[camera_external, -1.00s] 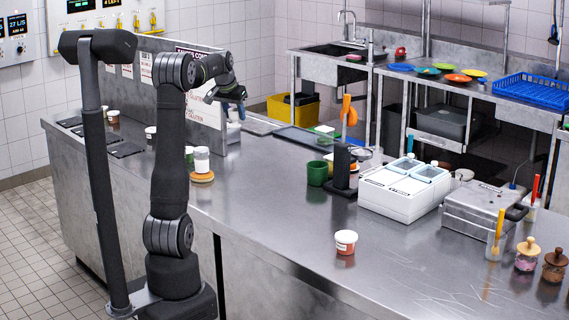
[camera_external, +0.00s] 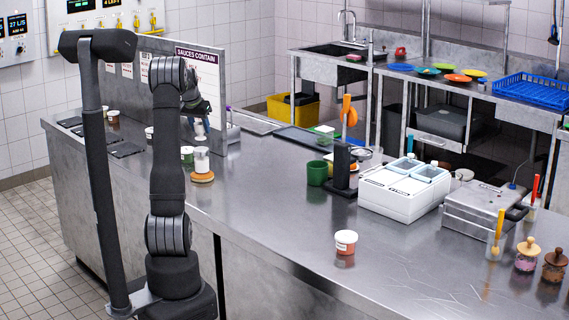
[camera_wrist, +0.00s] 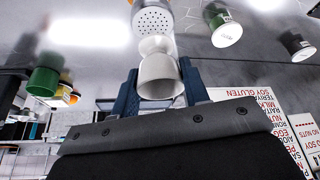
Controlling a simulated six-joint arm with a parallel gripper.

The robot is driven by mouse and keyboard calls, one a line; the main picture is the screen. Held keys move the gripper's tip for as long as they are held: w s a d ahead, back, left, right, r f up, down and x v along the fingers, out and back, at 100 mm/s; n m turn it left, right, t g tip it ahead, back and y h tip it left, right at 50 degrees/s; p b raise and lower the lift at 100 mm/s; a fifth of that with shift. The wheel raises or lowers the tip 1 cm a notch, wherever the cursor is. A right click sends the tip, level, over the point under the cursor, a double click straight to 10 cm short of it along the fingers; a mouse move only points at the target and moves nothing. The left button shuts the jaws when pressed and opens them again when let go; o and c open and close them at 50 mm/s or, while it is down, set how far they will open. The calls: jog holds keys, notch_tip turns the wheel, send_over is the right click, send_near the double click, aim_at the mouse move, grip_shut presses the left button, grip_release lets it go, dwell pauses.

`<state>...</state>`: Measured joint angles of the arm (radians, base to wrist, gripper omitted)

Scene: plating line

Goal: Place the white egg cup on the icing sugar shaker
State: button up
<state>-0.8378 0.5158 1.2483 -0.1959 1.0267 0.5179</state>
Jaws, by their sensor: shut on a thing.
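The white egg cup (camera_wrist: 160,78) is between the two blue fingers of my gripper (camera_wrist: 158,88) in the wrist view. In the external view the egg cup (camera_external: 199,128) hangs below my gripper (camera_external: 199,117), roughly upright. The icing sugar shaker (camera_external: 201,161) stands upright on a round wooden-coloured base on the counter. The egg cup is above the shaker, with a small gap between them in the external view. In the wrist view the shaker's perforated top (camera_wrist: 152,20) shows just past the egg cup. My gripper is shut on the cup.
A jar with a green label (camera_external: 187,154) stands just left of the shaker, partly behind my arm. A green cup (camera_external: 317,173) and a black stand (camera_external: 343,170) are to the right. The sign panel (camera_external: 207,95) rises behind my gripper. The front counter is mostly clear.

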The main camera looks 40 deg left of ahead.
aim_at(200, 133)
jog(key=shift+f, duration=1.8)
jog(key=shift+f, duration=0.15)
jog(key=o, duration=1)
jog(key=shift+c, duration=0.2)
jog(key=v, duration=1.2)
